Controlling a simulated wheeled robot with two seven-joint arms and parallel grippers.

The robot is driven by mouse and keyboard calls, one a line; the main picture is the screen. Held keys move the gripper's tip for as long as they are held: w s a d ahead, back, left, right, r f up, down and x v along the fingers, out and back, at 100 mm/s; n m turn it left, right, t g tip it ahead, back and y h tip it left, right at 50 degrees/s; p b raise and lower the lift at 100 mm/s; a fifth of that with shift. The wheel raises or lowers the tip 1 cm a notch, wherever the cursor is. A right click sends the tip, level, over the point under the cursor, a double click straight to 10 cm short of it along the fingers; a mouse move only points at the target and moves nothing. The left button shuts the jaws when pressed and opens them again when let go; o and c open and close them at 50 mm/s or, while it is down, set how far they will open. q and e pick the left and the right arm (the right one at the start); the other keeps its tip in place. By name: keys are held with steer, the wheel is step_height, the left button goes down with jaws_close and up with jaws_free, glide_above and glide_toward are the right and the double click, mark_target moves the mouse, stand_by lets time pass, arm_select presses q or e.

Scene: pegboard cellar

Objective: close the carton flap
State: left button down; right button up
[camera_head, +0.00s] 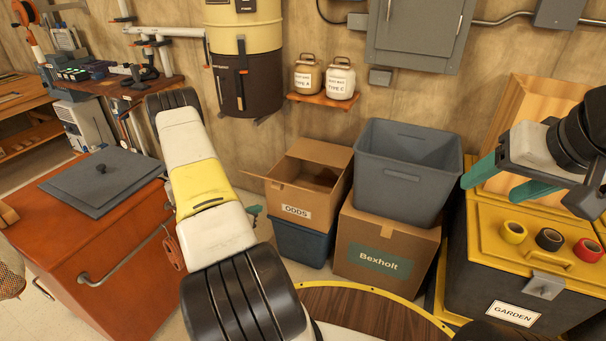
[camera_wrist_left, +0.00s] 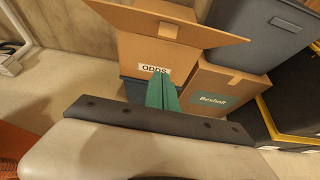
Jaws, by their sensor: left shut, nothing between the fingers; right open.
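The open cardboard carton labelled ODDS (camera_head: 318,213) stands on a dark blue bin, and its dark inside shows from above. A flap (camera_head: 268,181) sticks outward from its near left rim; it also crosses the top of the left wrist view (camera_wrist_left: 200,28). My left gripper (camera_head: 254,211) is mostly hidden behind my own arm in the head view. Its teal fingers (camera_wrist_left: 161,92) are shut and empty, in front of the carton and below the flap in the left wrist view; I cannot tell whether they touch it. My right gripper (camera_head: 508,181) is open and empty at the right.
A grey tub (camera_head: 405,180) sits on the Bexholt box (camera_head: 390,236) right of the carton. A yellow-lidded GARDEN chest (camera_head: 490,245) carries several tape rolls. An orange-red cabinet (camera_head: 120,270) stands at the left. A small wall shelf with two jars (camera_head: 325,80) hangs above the carton.

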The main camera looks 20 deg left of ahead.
arm_select(q)
steer(key=w+f, duration=0.1)
steer(key=w, duration=1)
steer(key=shift+w+d+f, duration=0.25)
steer(key=shift+d+f, duration=0.1)
steer(key=shift+d, duration=0.05)
